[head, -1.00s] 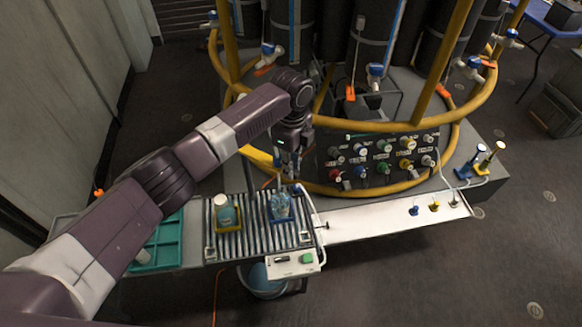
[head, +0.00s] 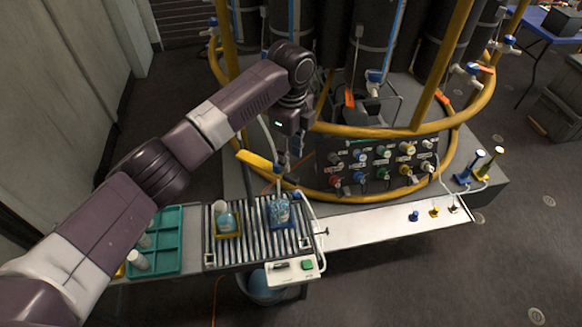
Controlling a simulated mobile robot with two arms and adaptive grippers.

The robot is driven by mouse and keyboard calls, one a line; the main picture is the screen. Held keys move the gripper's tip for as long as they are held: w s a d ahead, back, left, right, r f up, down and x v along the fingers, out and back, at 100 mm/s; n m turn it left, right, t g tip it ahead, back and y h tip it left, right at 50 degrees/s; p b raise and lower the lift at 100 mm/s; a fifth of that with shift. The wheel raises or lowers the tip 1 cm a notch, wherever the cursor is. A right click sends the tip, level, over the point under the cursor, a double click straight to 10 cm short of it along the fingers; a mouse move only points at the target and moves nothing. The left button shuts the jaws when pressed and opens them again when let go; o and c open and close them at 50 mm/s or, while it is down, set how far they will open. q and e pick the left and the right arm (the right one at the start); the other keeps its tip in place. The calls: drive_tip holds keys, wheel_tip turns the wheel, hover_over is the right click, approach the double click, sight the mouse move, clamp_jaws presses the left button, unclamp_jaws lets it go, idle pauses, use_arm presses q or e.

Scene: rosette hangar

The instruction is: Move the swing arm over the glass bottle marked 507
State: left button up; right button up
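Two small glass bottles stand on the ribbed roller bed. One bottle with a pale cap (head: 227,220) is in a yellow holder on the left; the other, bluish bottle (head: 280,211) is in a blue holder on the right. Their markings are too small to read. A yellow bar (head: 257,160), possibly part of the swing arm, sticks out left of my gripper; a pale tube runs down beside the right bottle. My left gripper (head: 286,160) points down above and behind the right bottle, apart from it. Its fingers are too small and dark to tell open from shut. My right gripper is not in view.
A teal divided tray (head: 168,240) with white-capped vials lies left of the rollers. A knob panel (head: 383,165) and yellow rails stand behind. The white shelf (head: 375,226) is mostly bare.

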use_arm(q)
drive_tip(key=shift+r, duration=2.4)
